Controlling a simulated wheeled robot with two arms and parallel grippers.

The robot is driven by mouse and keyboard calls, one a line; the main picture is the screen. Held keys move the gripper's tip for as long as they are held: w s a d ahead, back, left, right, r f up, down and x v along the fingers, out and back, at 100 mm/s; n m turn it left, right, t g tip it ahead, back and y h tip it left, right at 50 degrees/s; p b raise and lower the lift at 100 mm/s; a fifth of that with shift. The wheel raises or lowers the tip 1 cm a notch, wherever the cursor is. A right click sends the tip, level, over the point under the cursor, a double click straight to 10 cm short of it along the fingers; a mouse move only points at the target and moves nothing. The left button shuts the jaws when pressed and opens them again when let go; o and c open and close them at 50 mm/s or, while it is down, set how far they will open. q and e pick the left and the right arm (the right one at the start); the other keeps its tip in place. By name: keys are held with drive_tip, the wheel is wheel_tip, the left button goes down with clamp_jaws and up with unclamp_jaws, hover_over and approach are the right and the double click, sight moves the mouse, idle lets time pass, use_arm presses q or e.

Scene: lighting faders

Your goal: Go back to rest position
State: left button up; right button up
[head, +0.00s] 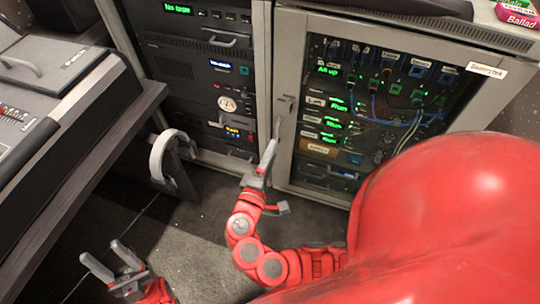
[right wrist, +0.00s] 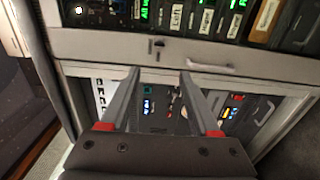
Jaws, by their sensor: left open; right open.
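My left gripper (head: 101,250) is at the bottom left of the head view, over the dark floor. Its two grey fingers are apart and nothing shows between them. My right gripper (head: 279,176) is near the middle, in front of the frame between the two racks. Its fingers are spread and empty. In the right wrist view the same gripper (right wrist: 159,73) shows both fingers apart, with a rack front behind them and nothing held.
A fader console (head: 60,85) is at the far left. A grey curved handle (head: 158,158) stands beside it. Carpeted floor (head: 200,220) is open between my grippers.

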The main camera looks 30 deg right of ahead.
drive_tip(key=shift+s+a, duration=0.2)
drive_tip(key=shift+a, duration=0.05)
idle(0.4)
